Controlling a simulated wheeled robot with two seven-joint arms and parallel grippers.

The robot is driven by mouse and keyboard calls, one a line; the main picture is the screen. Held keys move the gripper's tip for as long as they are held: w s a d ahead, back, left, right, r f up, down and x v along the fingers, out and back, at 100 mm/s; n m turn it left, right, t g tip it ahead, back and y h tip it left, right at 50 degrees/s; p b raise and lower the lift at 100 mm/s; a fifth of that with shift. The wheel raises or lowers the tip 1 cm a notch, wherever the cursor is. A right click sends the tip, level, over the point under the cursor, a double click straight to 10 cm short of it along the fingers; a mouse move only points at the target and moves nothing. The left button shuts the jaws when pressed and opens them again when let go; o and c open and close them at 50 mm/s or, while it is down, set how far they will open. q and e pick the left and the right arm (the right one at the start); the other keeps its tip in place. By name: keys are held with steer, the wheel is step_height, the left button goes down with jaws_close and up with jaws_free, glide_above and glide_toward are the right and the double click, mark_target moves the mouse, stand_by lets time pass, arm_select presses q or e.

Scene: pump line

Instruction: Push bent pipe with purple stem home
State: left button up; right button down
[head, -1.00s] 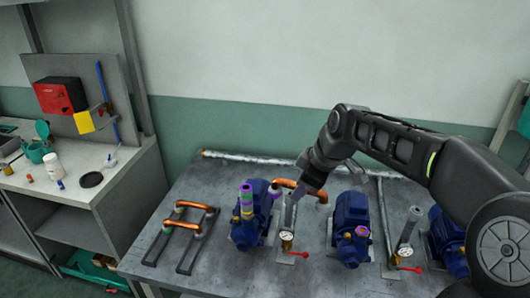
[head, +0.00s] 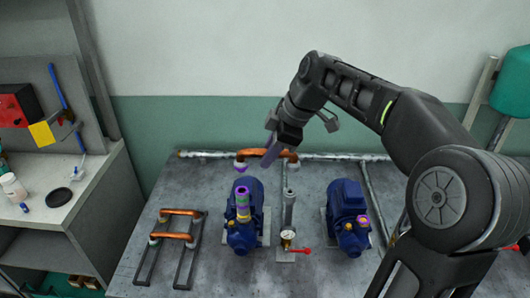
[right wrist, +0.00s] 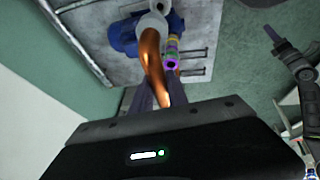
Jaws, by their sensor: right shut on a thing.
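The copper bent pipe (head: 277,154) is in my right gripper (head: 271,153), held level above the left pump. Its purple stem (head: 241,167) hangs at the left end, a pale stem (head: 294,166) at the right. In the head view these lie above the pump's upright port (head: 243,205), with purple, green and yellow bands, and the grey upright tube (head: 288,208); gaps show. The right wrist view shows the pipe (right wrist: 152,65) between the fingers and the banded port (right wrist: 172,52) beside it. A dark gripper (right wrist: 292,55), apparently my left, shows side-on there; its jaws are unclear.
Two blue pumps (head: 349,205) stand on the grey bench (head: 185,250). A rack (head: 175,235) with copper pipes stands left of them. A long pipe runs along the back.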

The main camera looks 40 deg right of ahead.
steer(key=shift+w+f, duration=0.1)
steer(key=shift+f, duration=0.1)
step_height(320, 180, down, 6)
steer(key=b, duration=0.5)
steer(key=shift+a, duration=0.1)
stand_by(1.2)
steer(key=shift+f+b, duration=0.5)
stand_by(1.2)
steer(key=shift+r, duration=0.3)
steer(key=shift+r, duration=0.1)
stand_by(0.4)
steer(key=c, duration=1.6)
jaws_free()
